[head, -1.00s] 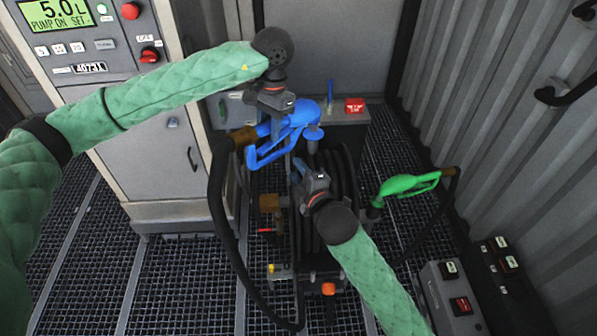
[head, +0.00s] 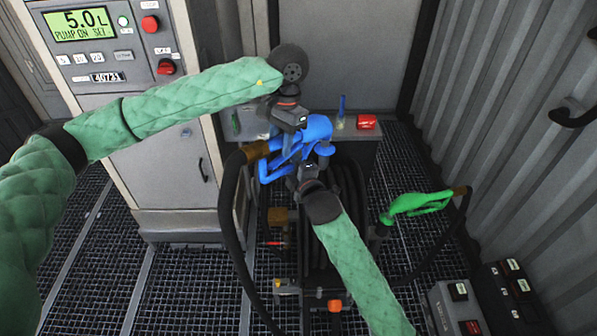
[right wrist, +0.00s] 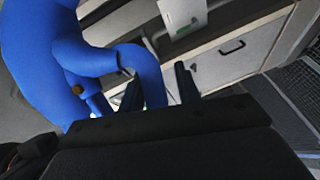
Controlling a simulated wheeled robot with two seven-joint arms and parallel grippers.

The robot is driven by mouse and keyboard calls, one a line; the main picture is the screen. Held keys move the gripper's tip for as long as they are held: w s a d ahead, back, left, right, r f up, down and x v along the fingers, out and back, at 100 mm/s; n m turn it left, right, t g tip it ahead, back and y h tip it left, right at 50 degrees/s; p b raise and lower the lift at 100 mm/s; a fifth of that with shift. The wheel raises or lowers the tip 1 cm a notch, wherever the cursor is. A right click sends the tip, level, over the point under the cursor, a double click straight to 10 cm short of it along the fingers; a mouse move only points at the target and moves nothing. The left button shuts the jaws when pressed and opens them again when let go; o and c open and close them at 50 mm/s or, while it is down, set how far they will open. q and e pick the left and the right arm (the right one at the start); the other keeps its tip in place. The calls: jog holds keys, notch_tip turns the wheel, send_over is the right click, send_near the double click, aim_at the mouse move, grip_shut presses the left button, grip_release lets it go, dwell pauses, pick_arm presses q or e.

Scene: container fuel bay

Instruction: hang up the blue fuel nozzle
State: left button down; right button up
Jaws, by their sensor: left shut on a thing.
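The blue fuel nozzle (head: 318,128) is held in the air above the hose reel in the head view. My left gripper (head: 290,124) is shut on it from above. A black hose with a brown coupling (head: 257,150) runs from the nozzle's left end and loops down. My right gripper (head: 306,170) is just below the nozzle. In the right wrist view the nozzle's blue body and looped guard (right wrist: 100,55) fill the left side.
A pump cabinet (head: 165,170) reading 5.0 L stands at left. A low cabinet with a red box (head: 366,122) is behind. Switch boxes (head: 457,305) are at front right; a corrugated wall bounds the right.

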jog(key=shift+w+a, duration=0.25)
jog(key=shift+w, duration=0.35)
jog(key=shift+c, duration=0.4)
pick_arm(q)
jog(key=shift+r, duration=0.1)
pick_arm(e)
jog(key=shift+f, duration=0.1)
grip_shut()
pick_arm(q)
jog(key=c, duration=1)
grip_release()
